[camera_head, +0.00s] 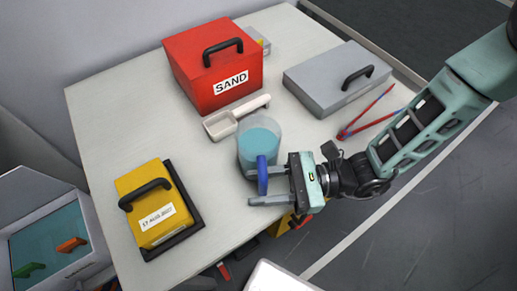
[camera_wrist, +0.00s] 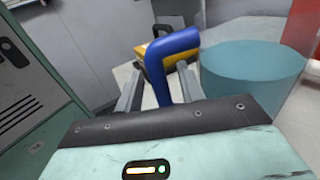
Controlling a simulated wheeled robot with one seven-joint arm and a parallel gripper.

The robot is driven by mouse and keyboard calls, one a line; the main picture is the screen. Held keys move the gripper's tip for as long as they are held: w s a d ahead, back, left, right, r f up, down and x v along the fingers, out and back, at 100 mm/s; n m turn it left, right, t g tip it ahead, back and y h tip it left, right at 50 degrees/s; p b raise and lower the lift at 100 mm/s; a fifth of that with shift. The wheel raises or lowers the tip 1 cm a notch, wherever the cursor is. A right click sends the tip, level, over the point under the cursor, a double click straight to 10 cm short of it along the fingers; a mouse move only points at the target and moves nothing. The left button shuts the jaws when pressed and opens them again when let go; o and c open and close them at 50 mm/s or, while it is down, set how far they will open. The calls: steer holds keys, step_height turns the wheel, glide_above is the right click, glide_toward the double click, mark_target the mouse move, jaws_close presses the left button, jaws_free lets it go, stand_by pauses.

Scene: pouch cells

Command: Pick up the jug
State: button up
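The jug (camera_head: 258,138) is a clear container with teal contents and a blue handle (camera_head: 262,176). It stands upright near the middle of the table. My gripper (camera_head: 258,188) is open at the jug's handle side, its fingers pointing left. In the wrist view the jug (camera_wrist: 252,75) is at the right, and its blue handle (camera_wrist: 158,78) stands between my two spread fingers (camera_wrist: 158,88). Gaps show on both sides of the handle. The lower part of the handle is hidden behind the gripper body.
On the table (camera_head: 115,120) are a red SAND box (camera_head: 190,65), a white scoop (camera_head: 222,124) close behind the jug, a grey case (camera_head: 318,82), red-blue sticks (camera_head: 368,118) and a yellow box (camera_head: 145,205) on a black base. The table between jug and yellow box is clear.

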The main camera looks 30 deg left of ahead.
jaws_close()
steer(key=shift+r, duration=0.1)
stand_by(1.2)
